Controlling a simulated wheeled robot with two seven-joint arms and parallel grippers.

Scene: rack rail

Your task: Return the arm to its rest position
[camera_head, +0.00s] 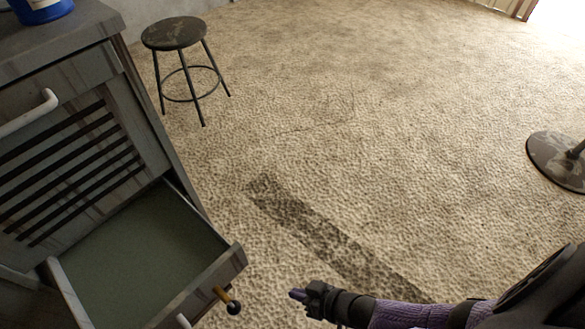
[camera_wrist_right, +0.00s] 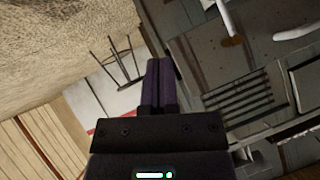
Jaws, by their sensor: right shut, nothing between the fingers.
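My right gripper (camera_head: 299,294) is at the bottom centre-right of the head view, its arm coming in from the lower right. It points left, toward the open drawer, and is apart from it. In the right wrist view its purple fingers (camera_wrist_right: 161,72) are together with nothing between them. My left gripper is not in view.
A grey cabinet (camera_head: 164,150) stands at the left with an open, empty-looking drawer (camera_head: 140,250). A knob (camera_head: 232,307) sticks out near the drawer's front. A dark stool (camera_head: 173,33) stands behind. A round base (camera_head: 556,162) is at the right. The carpet between is clear.

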